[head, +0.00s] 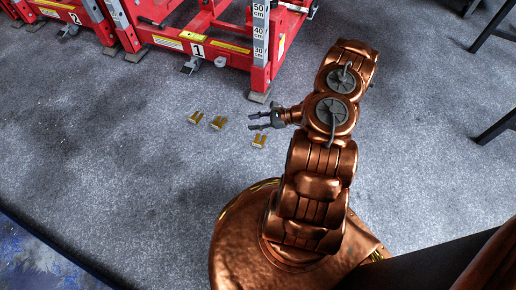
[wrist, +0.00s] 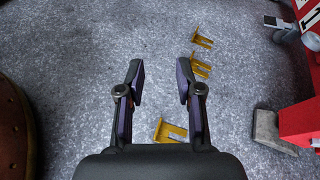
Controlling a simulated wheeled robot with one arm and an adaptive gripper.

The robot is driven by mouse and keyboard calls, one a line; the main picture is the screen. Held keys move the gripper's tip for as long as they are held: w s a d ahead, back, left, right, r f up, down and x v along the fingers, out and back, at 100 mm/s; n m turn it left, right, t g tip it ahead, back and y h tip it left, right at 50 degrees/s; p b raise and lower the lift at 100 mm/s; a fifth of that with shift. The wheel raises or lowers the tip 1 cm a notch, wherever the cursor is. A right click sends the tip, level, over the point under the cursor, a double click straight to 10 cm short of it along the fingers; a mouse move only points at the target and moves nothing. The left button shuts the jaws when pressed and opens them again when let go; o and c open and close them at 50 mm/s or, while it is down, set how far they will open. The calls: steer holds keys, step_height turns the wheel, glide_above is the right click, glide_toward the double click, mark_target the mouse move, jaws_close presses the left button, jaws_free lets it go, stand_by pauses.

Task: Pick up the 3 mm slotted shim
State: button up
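Three small gold slotted shims lie flat on the grey floor, apart from each other. In the head view they are a left shim (head: 195,117), a middle shim (head: 218,122) and a right shim (head: 259,139). No thickness marking is readable, so I cannot tell which is 3 mm. My gripper (head: 251,121) is open and empty, pointing left, between the middle and right shims in the picture. In the wrist view, my gripper (wrist: 160,72) has its fingers wide apart. One shim (wrist: 161,128) shows low between the finger bases; two others (wrist: 201,40) (wrist: 200,71) lie beyond the right finger.
A red trolley jack frame (head: 215,45) labelled 1 stands at the back, with a height scale (head: 260,35) on its post and a grey foot (head: 260,96) near my gripper. Dark legs (head: 497,126) stand at right. The floor at left is clear.

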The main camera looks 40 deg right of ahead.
mark_target(257, 144)
steer(key=s+d+f+m+h+b, duration=0.1)
steer(key=f, duration=0.5)
steer(key=s+d+f+m+t+h+b, duration=0.1)
steer(key=s+d+f+m+b, duration=0.1)
steer(key=f, duration=0.3)
steer(key=s+d+f+m+t+h+b, duration=0.1)
steer(key=s+d+f+m+b, duration=0.1)
steer(key=f, duration=0.4)
steer(key=shift+d+f, duration=0.15)
steer(key=shift+f, duration=0.15)
steer(key=shift+b+x, duration=0.9)
steer(key=shift+x, duration=0.75)
steer(key=shift+w+r+b+x, duration=0.15)
steer(key=shift+b+x, duration=0.5)
steer(key=shift+x, duration=0.4)
steer(key=shift+w+r+b+x, duration=0.15)
steer(key=shift+b+x, duration=0.45)
steer(key=shift+x, duration=0.4)
steer(key=shift+d, duration=0.1)
steer(key=shift+c, duration=0.3)
jaws_close()
